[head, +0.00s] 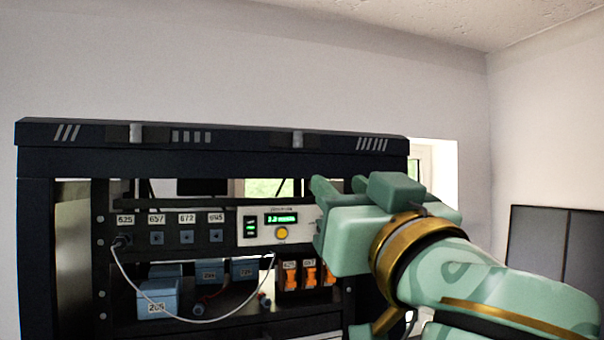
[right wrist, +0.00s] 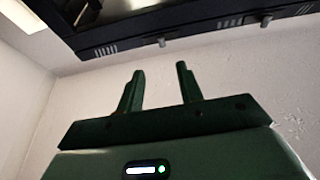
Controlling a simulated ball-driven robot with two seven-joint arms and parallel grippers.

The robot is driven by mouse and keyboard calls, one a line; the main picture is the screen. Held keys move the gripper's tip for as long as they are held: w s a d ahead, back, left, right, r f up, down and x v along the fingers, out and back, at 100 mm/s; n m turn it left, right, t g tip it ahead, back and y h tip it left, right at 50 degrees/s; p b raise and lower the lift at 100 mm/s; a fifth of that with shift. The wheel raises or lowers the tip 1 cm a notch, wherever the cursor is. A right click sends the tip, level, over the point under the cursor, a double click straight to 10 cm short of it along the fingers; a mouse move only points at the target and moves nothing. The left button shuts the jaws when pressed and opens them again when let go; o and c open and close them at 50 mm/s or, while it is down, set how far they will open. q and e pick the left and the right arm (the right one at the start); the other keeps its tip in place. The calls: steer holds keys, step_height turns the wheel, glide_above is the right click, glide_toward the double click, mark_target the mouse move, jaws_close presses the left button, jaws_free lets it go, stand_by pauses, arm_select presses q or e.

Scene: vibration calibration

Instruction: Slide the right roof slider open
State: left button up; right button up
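The black rack's roof beam (head: 220,158) runs across the head view. The right roof slider (head: 298,139) is a small grey knob in a dark track on its front. It also shows in the right wrist view (right wrist: 162,42), where the rack appears upside down. My green right gripper (head: 335,190) is in front of the rack, below and right of that slider, and apart from it. In the right wrist view its two fingers (right wrist: 160,75) stand apart with nothing between them. My left gripper is not in view.
The left roof slider (head: 136,132) sits farther left on the beam. Below are a panel with a green display (head: 281,219), blue boxes (head: 158,298), orange switches (head: 310,276) and a hanging white cable (head: 170,316). The space above the roof looks clear.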

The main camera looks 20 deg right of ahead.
mark_target(299, 139)
steer(key=p+x, duration=0.2)
steer(key=x, duration=0.3)
steer(key=r+p+x, duration=0.1)
steer(key=p+x, duration=0.1)
steer(key=x, duration=0.3)
steer(key=p+x, duration=0.2)
steer(key=x, duration=0.3)
steer(key=shift+s+r, duration=0.1)
steer(key=shift+r, duration=0.15)
steer(key=shift+w, duration=0.5)
